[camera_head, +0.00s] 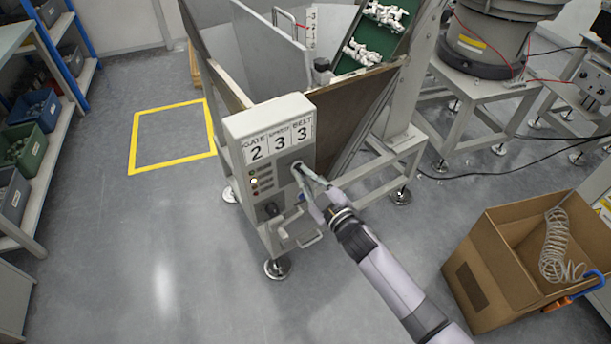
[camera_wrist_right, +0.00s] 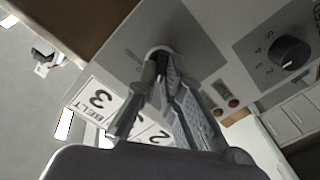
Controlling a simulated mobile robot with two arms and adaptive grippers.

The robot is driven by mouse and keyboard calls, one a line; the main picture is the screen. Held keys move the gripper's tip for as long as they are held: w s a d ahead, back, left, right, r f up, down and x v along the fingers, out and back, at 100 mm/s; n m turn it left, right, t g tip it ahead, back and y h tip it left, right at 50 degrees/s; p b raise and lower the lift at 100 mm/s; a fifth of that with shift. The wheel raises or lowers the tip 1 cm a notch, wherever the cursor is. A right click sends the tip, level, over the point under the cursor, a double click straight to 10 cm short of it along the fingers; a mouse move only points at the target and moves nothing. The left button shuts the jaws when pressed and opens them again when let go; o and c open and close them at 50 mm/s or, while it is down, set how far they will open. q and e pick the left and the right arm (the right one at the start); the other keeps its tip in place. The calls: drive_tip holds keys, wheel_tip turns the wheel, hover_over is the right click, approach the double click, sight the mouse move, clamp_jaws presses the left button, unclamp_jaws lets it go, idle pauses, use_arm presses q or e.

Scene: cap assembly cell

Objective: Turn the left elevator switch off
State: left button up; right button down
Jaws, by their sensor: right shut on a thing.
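The grey control box (camera_head: 268,125) stands on the front of the elevator frame, with labels reading GATE 2, SPEED 3 and BELT 3. My right gripper (camera_head: 299,172) reaches it from the lower right, its fingertips at the upper right of the panel. In the right wrist view, my right gripper (camera_wrist_right: 164,70) is shut on a small switch knob (camera_wrist_right: 158,50), mostly hidden between the fingertips. The knob's setting cannot be read. A black numbered dial (camera_wrist_right: 289,53) sits apart from the fingers; it is lower on the panel in the head view (camera_head: 271,209). My left gripper is out of view.
Small indicator lights or buttons (camera_head: 254,181) line the panel's left side. An open cardboard box (camera_head: 490,285) stands on the floor at right. Shelves with bins (camera_head: 24,146) stand at left. The floor in front is clear.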

drive_tip(key=shift+f+n, duration=0.1)
drive_tip(key=shift+n, duration=1)
drive_tip(key=c, duration=1.7)
unclamp_jaws()
drive_tip(key=shift+s, duration=0.1)
drive_tip(key=v, duration=1.2)
